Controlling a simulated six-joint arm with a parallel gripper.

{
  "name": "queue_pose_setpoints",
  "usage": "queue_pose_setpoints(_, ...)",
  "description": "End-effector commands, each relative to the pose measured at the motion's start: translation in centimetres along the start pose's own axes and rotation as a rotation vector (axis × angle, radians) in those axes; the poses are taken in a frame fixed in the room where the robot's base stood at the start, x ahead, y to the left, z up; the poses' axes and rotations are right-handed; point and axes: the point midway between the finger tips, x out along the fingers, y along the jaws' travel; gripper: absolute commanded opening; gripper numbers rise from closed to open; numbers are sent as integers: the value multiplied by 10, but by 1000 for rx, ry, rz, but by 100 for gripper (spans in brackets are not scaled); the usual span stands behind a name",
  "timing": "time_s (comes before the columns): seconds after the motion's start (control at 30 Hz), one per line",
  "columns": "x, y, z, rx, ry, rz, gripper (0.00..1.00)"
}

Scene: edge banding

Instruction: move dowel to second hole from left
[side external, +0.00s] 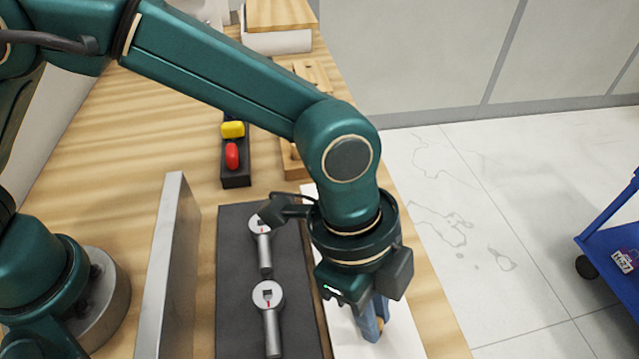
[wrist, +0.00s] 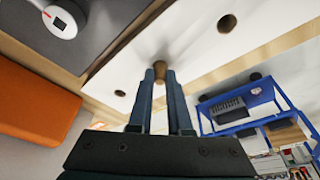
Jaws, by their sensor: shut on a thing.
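My gripper (wrist: 160,74) is shut on a small tan wooden dowel (wrist: 160,64), which shows between its two blue fingertips in the wrist view. In the side view, my gripper (side external: 373,328) is low over a white panel (side external: 345,335), and a bit of the dowel (side external: 381,323) shows by the fingertips. The wrist view shows the panel (wrist: 135,75) with round holes, one (wrist: 227,22) above right of the fingers and a small one (wrist: 120,93) to their left. The fingers hide the dowel's lower part, and I cannot tell whether it touches the panel or is in a hole.
A dark mat (side external: 235,305) left of the panel holds two grey round-headed tools (side external: 268,297). A metal bar (side external: 170,270) stands farther left. A black tray (side external: 236,178) with yellow and red pieces lies behind. A blue cart (side external: 615,235) stands on the floor at right.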

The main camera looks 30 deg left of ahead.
Motion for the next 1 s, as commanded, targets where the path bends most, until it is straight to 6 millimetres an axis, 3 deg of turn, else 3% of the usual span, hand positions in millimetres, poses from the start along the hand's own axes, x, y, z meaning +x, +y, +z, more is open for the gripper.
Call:
queue_pose_setpoints(0.37,2,0,0,0,0,0,0)
queue_pose_setpoints(0.4,2,0,0,0,0,0,21)
queue_pose_setpoints(0.5,2,0,0,0,0,0,52)
queue_pose_setpoints(1.0,-8,0,-3,-1,3,-1,52)
